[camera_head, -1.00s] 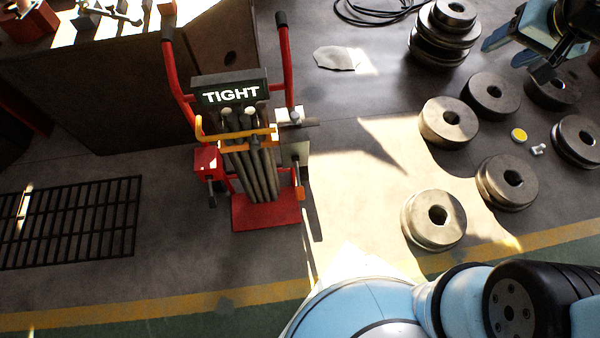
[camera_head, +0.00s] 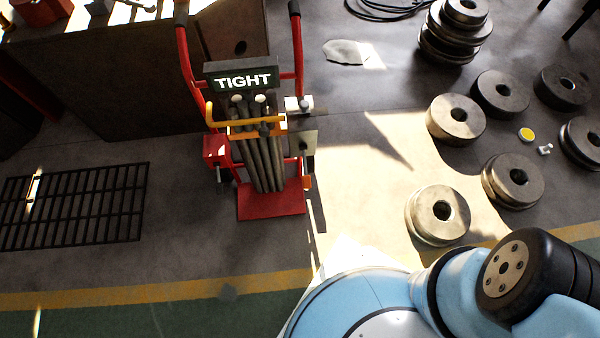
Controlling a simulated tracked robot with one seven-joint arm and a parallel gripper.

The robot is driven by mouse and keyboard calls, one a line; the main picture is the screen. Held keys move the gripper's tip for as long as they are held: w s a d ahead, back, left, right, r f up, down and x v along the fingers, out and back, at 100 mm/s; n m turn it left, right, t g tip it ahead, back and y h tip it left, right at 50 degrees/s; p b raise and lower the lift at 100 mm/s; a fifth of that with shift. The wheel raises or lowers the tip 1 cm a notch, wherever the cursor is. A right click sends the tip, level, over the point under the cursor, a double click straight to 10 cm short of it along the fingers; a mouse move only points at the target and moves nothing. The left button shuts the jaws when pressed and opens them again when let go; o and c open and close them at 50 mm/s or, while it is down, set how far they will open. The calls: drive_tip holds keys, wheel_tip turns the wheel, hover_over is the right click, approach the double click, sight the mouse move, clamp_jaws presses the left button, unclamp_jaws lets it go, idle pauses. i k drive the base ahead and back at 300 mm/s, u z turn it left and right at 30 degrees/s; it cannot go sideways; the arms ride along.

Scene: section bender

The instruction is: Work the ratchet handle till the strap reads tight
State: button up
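A red hand truck (camera_head: 271,200) stands upright left of the picture's middle, with a bundle of grey bars (camera_head: 262,160) on it. A dark sign (camera_head: 242,79) near its top reads TIGHT. An orange strap (camera_head: 262,130) crosses the bars, with a yellow bar (camera_head: 243,119) just above it. My gripper is out of the picture; only my arm's blue and black links show at the lower right.
Several round steel rolls (camera_head: 438,214) stand on the floor to the right, some stacked (camera_head: 447,35). A yellow disc (camera_head: 526,134) lies among them. A floor grating (camera_head: 75,205) is at the left. A dark bench (camera_head: 130,85) stands behind the truck. Sunlit floor between truck and rolls is clear.

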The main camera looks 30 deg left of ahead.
sight(306, 178)
drive_tip(key=u, duration=1.1)
drive_tip(key=k, duration=1.05)
drive_tip(key=z, duration=0.2)
drive_tip(key=i, duration=1)
